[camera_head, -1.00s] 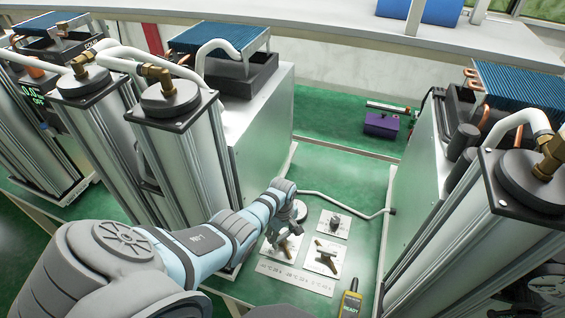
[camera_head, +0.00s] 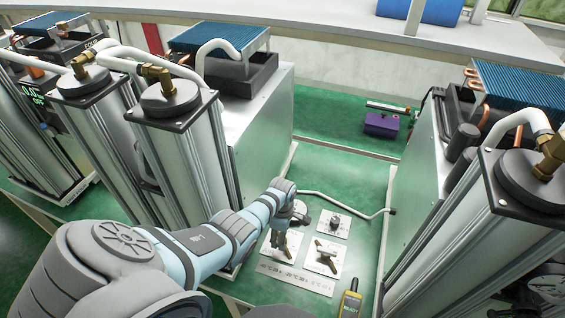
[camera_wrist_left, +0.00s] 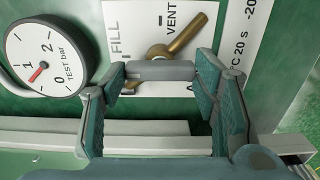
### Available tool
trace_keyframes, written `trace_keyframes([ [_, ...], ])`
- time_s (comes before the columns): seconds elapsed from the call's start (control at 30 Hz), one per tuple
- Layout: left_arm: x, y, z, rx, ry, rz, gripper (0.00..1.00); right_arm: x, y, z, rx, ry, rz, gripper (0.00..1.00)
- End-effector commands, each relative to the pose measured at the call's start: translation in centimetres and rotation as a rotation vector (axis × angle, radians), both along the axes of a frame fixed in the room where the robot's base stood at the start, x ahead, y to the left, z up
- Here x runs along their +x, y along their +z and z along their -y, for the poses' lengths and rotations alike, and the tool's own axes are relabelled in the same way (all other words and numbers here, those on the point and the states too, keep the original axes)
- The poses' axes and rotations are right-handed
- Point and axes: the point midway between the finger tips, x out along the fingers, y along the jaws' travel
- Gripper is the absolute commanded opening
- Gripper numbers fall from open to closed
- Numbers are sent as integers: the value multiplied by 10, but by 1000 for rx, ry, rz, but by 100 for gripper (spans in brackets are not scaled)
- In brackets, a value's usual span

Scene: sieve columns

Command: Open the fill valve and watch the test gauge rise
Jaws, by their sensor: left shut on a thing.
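The fill valve's brass lever (camera_wrist_left: 180,38) shows in the left wrist view on a white plate with FILL and VENT lettering. My left gripper (camera_wrist_left: 163,78) is over this plate, with a grey bar (camera_wrist_left: 160,70) between its fingertips. It is shut on the valve handle, which the fingers partly hide. In the head view my left gripper (camera_head: 279,240) is low over the left plate. The test gauge (camera_wrist_left: 45,55) is beside the plate, marked TEST bar; its red needle points between 0 and 1, nearer 1. My right gripper is out of view.
A second brass valve (camera_head: 326,256) sits on the plate to the right, with a dark knob (camera_head: 335,224) on another plate behind. A yellow handheld meter (camera_head: 350,305) stands at the front. Tall metal columns (camera_head: 185,150) crowd the left.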

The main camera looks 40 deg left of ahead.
Motion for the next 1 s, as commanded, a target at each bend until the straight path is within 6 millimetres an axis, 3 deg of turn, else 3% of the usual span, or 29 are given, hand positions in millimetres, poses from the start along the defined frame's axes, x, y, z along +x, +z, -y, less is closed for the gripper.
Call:
trace_keyframes([
  [0.33, 1, 1, -1, 0, 5, 4, 27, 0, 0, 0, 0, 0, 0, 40],
  [0.37, 1, 1, -1, 0, 5, 4, 60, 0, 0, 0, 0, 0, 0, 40],
  [0.47, 1, 1, -1, 1, 4, 3, 75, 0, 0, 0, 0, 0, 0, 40],
  [0.83, 1, 3, -1, 0, 3, 3, 75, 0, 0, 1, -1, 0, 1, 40],
  [1.0, 1, 24, -1, 3, 1, 5, 75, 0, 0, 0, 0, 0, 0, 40],
])
